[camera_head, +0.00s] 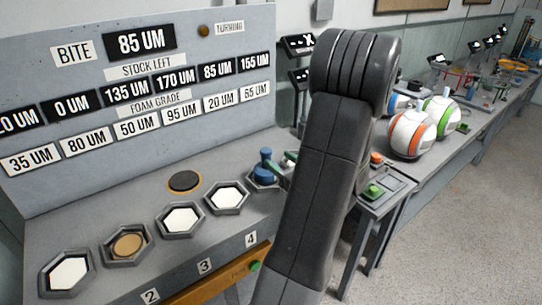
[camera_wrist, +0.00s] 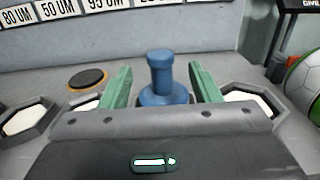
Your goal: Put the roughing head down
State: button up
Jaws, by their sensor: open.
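In the wrist view the blue piece (camera_wrist: 162,78) stands between the two green fingers of my gripper (camera_wrist: 160,68). The fingers are open, with a gap on both sides of its knob. Its base is partly hidden behind the gripper body. In the head view my arm hides most of my gripper, and only some green shows beside the blue piece.
Hexagonal nests with white pads (camera_head: 181,219) and one with a tan disc (camera_head: 129,244) line the bench. A black disc (camera_head: 185,181) lies behind them. A sign board (camera_head: 140,100) reads "BITE 85 UM". Striped balls (camera_head: 411,134) stand on the right-hand bench.

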jog(key=v, duration=0.4)
jog(key=shift+s+d, duration=0.15)
jog(key=shift+s, duration=0.1)
